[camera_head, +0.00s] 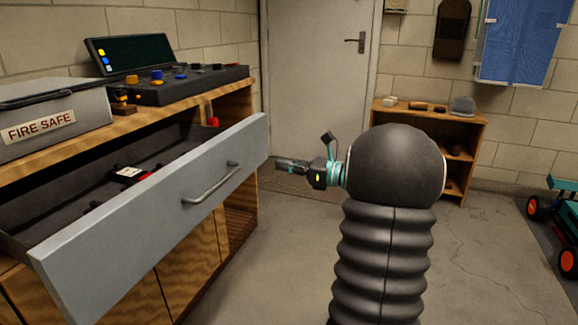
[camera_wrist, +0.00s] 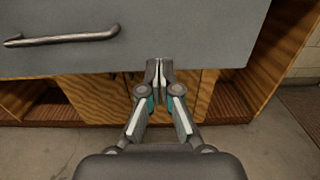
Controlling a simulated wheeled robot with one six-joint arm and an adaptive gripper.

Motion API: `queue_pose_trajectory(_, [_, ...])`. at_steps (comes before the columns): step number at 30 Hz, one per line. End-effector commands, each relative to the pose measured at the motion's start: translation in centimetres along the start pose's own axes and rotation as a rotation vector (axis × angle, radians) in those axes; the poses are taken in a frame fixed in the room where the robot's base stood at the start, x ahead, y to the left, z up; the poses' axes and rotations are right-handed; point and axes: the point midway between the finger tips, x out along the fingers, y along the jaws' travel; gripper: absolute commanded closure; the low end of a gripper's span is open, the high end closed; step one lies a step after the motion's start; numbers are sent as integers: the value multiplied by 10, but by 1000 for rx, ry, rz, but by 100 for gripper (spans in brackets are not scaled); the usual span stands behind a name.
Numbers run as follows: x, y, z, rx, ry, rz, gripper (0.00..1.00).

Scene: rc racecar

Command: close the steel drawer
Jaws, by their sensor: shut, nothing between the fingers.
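The steel drawer (camera_head: 150,215) is pulled well out of the wooden cabinet on the left in the head view, with a bar handle (camera_head: 211,184) on its front. Inside its dark tray lie a small red and white item (camera_head: 130,174) and some dark items. My gripper (camera_head: 279,164) is shut and empty, near the drawer front's right end. In the wrist view the fingertips (camera_wrist: 159,62) lie over the lower edge of the drawer front (camera_wrist: 200,35), right of the handle (camera_wrist: 62,37). I cannot tell whether they touch it.
A grey fire safe (camera_head: 50,120) and a control console (camera_head: 165,85) stand on the cabinet top. A door (camera_head: 320,70) is behind, a low wooden shelf (camera_head: 430,112) at the back right, and a wheeled thing (camera_head: 565,215) at the right edge. The floor between is clear.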

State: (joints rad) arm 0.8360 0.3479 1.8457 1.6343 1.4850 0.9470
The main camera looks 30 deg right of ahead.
Motion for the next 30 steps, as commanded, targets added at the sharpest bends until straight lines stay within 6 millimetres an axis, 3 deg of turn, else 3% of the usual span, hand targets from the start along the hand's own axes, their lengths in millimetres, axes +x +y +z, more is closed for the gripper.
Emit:
queue_pose_trajectory(9, [60, 1, 0, -1, 1, 4, 100])
queue_pose_trajectory(15, [87, 1, 0, -2, 1, 2, 100])
queue_pose_trajectory(21, [98, 1, 0, -2, 1, 1, 100])
queue_pose_trajectory(30, [99, 0, 0, -2, 1, 0, 100])
